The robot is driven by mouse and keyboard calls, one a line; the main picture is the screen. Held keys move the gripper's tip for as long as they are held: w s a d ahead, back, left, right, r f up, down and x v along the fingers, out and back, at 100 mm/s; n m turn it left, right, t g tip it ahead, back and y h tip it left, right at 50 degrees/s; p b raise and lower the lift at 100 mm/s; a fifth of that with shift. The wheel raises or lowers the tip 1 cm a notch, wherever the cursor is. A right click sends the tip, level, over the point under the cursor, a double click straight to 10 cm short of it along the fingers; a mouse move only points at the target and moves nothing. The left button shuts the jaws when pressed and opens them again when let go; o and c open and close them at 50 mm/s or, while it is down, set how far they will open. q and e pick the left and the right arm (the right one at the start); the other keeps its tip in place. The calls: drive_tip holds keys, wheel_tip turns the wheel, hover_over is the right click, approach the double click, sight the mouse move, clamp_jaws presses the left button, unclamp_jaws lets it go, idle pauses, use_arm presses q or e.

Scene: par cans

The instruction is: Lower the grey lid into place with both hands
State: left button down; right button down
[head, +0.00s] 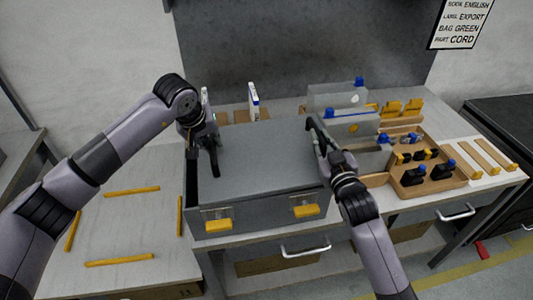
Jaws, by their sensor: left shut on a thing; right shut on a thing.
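The grey lid (262,152) lies roughly level over the top of a grey box (262,214) at the bench's middle. The box has two yellow latches, at front left (217,225) and front right (305,210). My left gripper (205,160) is shut on the lid's left side. My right gripper (320,140) is shut on its right side. A dark strip shows by the left edge between lid and box. I cannot tell whether the lid touches the rim all round. The box's inside is hidden beneath the lid.
Right of the box are grey panels with blue knobs (340,95) and a wooden tray (410,190) holding black and yellow parts. Yellow strips (132,191) mark a clear area of bench on the left. A grey back panel (300,50) rises behind.

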use_arm(q)
drive_tip(key=shift+w+r, duration=0.1)
drive_tip(key=shift+r, duration=0.15)
use_arm(e)
drive_tip(key=shift+r, duration=0.2)
